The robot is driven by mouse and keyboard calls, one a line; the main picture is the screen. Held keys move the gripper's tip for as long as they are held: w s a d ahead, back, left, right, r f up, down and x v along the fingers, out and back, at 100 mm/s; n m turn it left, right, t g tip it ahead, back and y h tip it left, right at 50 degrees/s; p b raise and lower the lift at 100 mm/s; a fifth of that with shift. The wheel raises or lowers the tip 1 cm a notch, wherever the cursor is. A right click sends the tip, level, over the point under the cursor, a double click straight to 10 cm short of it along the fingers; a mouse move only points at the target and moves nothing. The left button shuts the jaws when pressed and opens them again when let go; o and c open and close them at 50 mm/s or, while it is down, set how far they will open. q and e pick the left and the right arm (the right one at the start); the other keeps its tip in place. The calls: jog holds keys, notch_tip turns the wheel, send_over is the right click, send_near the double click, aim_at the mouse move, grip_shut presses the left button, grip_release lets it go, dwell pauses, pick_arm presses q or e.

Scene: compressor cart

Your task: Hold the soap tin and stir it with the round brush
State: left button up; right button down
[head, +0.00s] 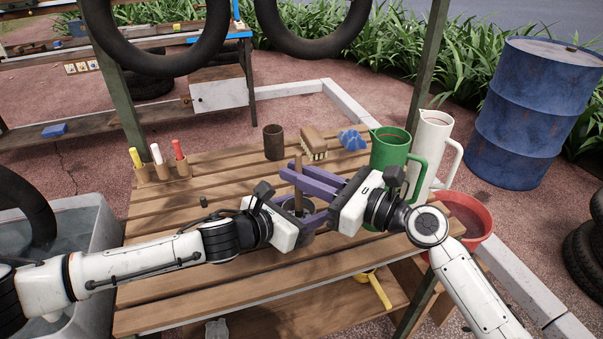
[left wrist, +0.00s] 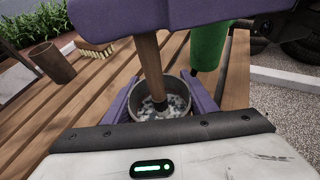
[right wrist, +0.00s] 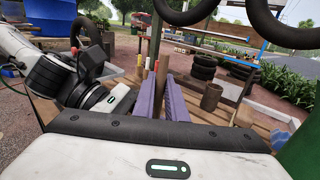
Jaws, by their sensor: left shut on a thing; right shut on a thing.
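The soap tin (left wrist: 137,104) is a small grey round tin with white and bluish suds inside. My left gripper (head: 306,214) is shut around its sides and holds it upright at the table's middle. The round brush (head: 298,176) has a wooden handle, which also shows in the left wrist view (left wrist: 149,66). My right gripper (head: 306,180) is shut on the handle above the tin. In the left wrist view the brush's dark lower end stands inside the tin, in the suds, with the handle slightly tilted. The bristle tips are hidden.
A green jug (head: 389,150) and white jug (head: 430,150) stand right, near a red basin (head: 480,222). A brown cup (head: 274,142), scrub brush (head: 313,145) and blue cloth (head: 353,139) lie behind. Markers stand in a holder (head: 162,172) at left. The table's left part (head: 165,220) is mostly clear.

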jog(key=shift+r, duration=4.6)
jog(key=shift+r, duration=1.5)
pick_arm(q)
jog(key=o, duration=1.3)
